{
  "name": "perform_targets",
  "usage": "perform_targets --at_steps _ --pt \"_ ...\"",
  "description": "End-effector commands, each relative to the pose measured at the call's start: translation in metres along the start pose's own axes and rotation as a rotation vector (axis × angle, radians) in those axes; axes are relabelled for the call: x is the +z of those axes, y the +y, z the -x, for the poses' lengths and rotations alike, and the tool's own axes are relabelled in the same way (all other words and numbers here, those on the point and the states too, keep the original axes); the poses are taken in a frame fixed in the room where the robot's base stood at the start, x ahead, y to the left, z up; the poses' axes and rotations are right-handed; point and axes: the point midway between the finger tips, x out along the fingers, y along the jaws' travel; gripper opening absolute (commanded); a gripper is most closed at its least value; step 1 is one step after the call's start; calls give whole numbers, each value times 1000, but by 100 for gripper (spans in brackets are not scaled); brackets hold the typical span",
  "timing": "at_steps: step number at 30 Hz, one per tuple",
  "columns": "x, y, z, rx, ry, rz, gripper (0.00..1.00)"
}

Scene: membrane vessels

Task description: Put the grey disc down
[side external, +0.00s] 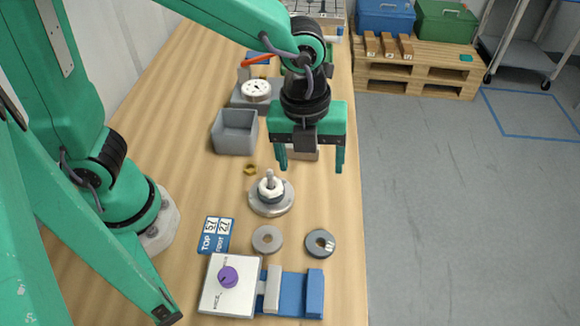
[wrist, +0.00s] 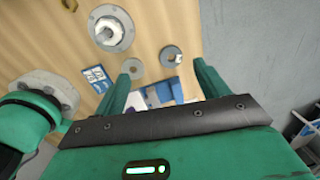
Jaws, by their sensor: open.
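A light grey disc (side external: 257,242) with a centre hole lies flat on the wooden table, in front of the flanged vessel. A darker grey disc (side external: 311,240) with a hole and pale marks lies to its right. Both show in the wrist view, the lighter disc (wrist: 133,61) near one finger and the darker disc (wrist: 165,54) between the fingers. My gripper (side external: 311,167) is open and empty, pointing down above the table, behind and above the discs. Its fingers (wrist: 165,70) also show in the wrist view. I cannot tell which disc the task means.
A round metal vessel base (side external: 283,206) with an upright post stands behind the discs. A white box with a purple knob (side external: 215,293) and a blue vise-like fixture (side external: 295,288) are at the front. A grey bin (side external: 235,142) and gauge (side external: 257,89) stand farther back. The table's right edge is close.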

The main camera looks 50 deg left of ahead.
Motion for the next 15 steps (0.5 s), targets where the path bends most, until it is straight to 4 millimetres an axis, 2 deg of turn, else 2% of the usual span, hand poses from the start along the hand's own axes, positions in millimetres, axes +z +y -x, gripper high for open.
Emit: perform_targets --at_steps 1,6,15 --pt "10 7 8 -21 -7 102 74" --pt "37 31 30 -80 -20 461 74" --pt "72 81 62 -200 -20 1089 74"
